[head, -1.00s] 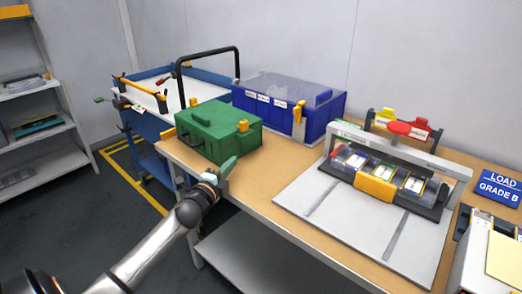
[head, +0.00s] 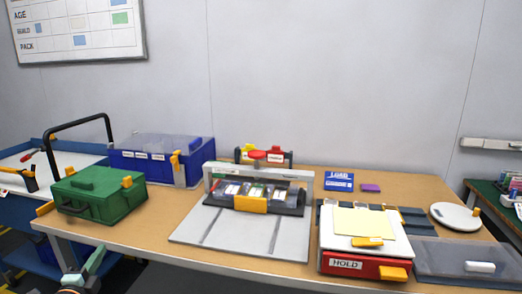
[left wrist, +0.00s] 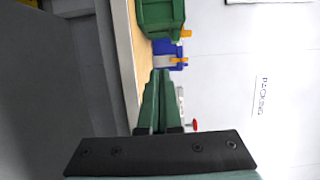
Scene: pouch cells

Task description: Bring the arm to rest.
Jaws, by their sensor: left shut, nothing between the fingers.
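My left gripper (head: 92,262) shows at the lower left of the head view, with pale green fingers. It is in front of the table's (head: 150,235) front edge, below the green case (head: 100,195), and looks apart from it. In the left wrist view the two green fingers (left wrist: 158,85) lie together, shut and empty. The green case (left wrist: 160,15) and the blue bin (left wrist: 165,47) show beyond the fingertips there. Most of my left arm is out of the head view. My right gripper is not in view.
A blue bin with a clear lid (head: 155,160), a press fixture on a grey plate (head: 240,235), a red HOLD box (head: 345,265) and a white round dish (head: 455,217) stand on the table. A blue cart (head: 30,225) is at the left. The floor in front is partly hidden.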

